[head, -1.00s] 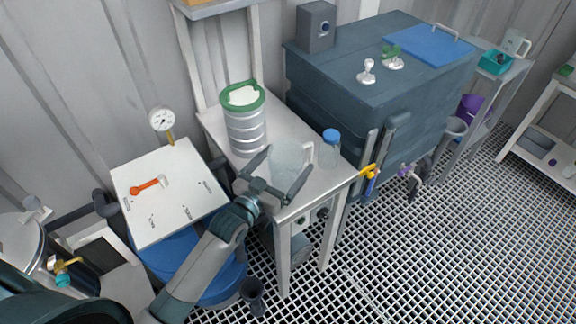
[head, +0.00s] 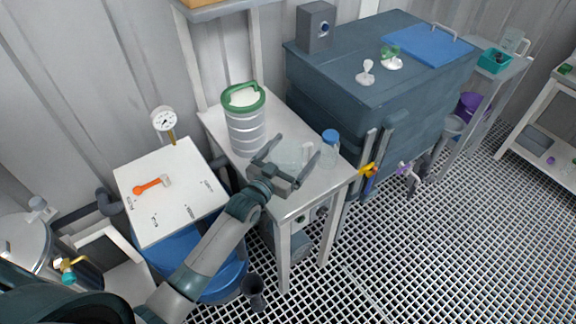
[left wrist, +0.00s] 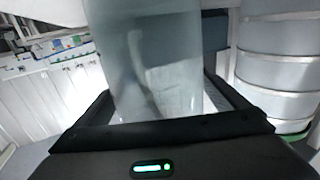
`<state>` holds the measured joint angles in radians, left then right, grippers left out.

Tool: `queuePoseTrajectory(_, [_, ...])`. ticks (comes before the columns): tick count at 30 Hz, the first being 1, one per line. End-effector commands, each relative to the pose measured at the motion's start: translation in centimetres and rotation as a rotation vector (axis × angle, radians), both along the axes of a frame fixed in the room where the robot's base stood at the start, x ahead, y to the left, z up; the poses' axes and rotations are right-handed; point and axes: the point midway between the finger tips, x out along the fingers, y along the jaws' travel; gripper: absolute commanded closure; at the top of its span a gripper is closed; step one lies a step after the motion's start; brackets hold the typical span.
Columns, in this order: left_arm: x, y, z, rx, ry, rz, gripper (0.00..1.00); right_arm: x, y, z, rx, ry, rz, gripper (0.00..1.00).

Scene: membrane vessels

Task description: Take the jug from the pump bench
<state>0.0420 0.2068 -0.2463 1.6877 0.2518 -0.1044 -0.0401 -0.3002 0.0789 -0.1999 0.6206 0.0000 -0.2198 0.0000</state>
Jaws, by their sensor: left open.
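The jug (head: 290,150) is a pale, see-through vessel standing on the light-topped pump bench (head: 318,187). My left gripper (head: 287,156) is open, with one finger on each side of the jug in the head view. In the left wrist view the jug (left wrist: 158,60) fills the middle, between the open fingers, and the wrist view appears turned over. I cannot tell whether the fingers touch it. The gripper hides the jug's lower part in the head view. My right gripper does not show.
A ribbed canister with a green lid (head: 245,125) stands behind left on the bench. A blue-capped bottle (head: 330,150) stands close to the right finger. A large dark blue tank (head: 350,80) is to the right. A white board with an orange-handled tool (head: 152,186) is at left.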

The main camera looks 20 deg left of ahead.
Motion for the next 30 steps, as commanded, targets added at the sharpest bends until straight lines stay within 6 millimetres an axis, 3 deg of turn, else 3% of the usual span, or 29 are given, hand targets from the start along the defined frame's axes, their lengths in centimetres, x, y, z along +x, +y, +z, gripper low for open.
queuePoseTrajectory(16, [0.34, -0.08, -0.08, 0.0, 0.001, 0.0, 0.07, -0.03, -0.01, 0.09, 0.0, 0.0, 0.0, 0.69])
queuePoseTrajectory(22, [0.34, -0.08, -0.07, 0.0, 0.001, 0.0, 0.54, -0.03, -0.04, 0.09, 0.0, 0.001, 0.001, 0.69])
queuePoseTrajectory(30, [0.35, -0.09, 0.01, 0.0, 0.0, 0.0, 0.53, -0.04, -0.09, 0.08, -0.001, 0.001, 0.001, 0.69])
